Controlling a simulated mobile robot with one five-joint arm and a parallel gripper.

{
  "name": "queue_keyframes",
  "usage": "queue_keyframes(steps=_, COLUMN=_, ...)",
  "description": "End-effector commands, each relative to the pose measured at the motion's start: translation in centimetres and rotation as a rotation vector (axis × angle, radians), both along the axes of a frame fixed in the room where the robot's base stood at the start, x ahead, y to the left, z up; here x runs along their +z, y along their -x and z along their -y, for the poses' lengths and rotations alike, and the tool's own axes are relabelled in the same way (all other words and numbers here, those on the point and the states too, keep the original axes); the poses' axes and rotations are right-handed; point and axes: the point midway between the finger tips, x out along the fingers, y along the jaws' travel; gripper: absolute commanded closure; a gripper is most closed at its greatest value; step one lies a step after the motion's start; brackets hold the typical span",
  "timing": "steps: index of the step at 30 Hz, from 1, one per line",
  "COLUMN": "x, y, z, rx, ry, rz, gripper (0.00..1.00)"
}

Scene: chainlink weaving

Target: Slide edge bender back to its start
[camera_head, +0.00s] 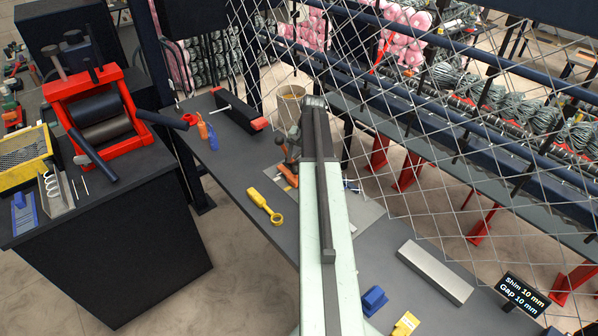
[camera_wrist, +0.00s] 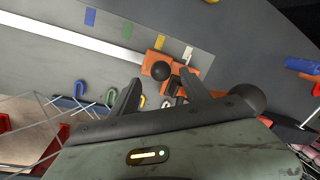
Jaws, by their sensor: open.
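The edge bender, as I take it, is an orange block (camera_wrist: 158,63) with a black ball knob (camera_wrist: 161,71), at the right end of a pale straight strip (camera_wrist: 70,36) on a grey plate (camera_wrist: 110,38). In the head view an orange part (camera_head: 284,175) shows beside my arm on the dark bench (camera_head: 235,170); my arm hides much of the grey plate (camera_head: 368,217) there.
Coloured marks and hooks line the plate. A yellow ring-ended tool (camera_head: 264,206), a blue block (camera_head: 374,300) and a grey bar (camera_head: 435,271) lie on the bench. Chainlink mesh (camera_head: 440,150) stands close along the right. A red roller machine (camera_head: 100,118) is at left.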

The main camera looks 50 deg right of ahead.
Motion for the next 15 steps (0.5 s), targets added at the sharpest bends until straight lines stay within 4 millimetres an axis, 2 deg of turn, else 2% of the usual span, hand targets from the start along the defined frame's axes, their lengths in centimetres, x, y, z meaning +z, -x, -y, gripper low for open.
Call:
queue_keyframes(steps=1, x=-2.0, y=-0.2, z=-0.1, rx=0.000, ry=0.000, rz=0.000, gripper=0.45)
queue_keyframes(steps=6, x=-4.1, y=-0.6, z=-0.3, rx=0.000, ry=0.000, rz=0.000, gripper=0.45)
queue_keyframes(steps=15, x=-4.0, y=-0.7, z=-0.3, rx=0.000, ry=0.000, rz=0.000, gripper=0.45)
